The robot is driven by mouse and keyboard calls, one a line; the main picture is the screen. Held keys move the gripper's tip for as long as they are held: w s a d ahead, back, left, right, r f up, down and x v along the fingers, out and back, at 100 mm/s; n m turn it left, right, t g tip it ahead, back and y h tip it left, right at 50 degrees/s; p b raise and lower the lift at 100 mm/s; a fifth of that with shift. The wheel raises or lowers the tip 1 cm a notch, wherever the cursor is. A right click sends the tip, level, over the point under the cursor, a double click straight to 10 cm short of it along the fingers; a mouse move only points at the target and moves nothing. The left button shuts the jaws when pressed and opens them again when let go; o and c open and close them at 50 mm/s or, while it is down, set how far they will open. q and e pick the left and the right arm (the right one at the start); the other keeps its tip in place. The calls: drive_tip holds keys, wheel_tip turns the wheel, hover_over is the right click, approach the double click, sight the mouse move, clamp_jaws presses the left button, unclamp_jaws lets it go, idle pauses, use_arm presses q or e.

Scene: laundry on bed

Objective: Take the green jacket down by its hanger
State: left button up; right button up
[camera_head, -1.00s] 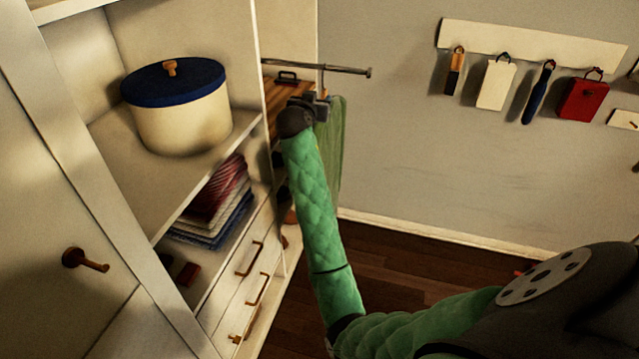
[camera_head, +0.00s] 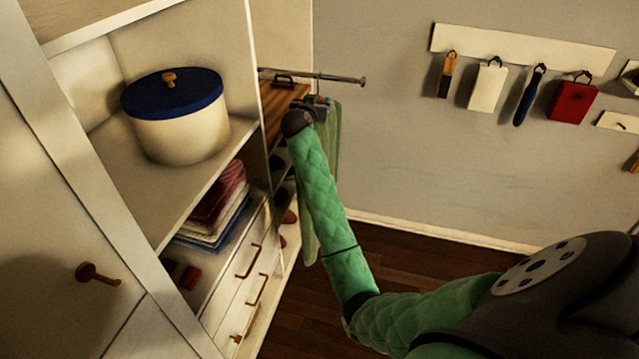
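The green jacket (camera_head: 333,150) hangs below the metal rod (camera_head: 340,79) at the wardrobe's far end. My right arm hides much of it; a strip shows right of the arm and another part lower left. My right gripper (camera_head: 317,106) is at the top of the jacket, just below the rod, by the hanger. A thin upright piece, likely the hanger's hook, shows between rod and gripper. The fingers are small and dark, so I cannot tell whether they are closed on the hanger. My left gripper is out of view.
The wardrobe shelf holds a cream pot with a blue lid (camera_head: 175,115). Folded cloths (camera_head: 213,215) lie below it, above drawers (camera_head: 250,285). A wooden box (camera_head: 283,108) stands behind the gripper. A wall rack (camera_head: 520,48) holds several items. The floor right of the wardrobe is open.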

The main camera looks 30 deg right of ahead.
clamp_jaws()
drive_tip(key=shift+r, duration=0.1)
drive_tip(key=shift+r, duration=0.1)
idle(0.3)
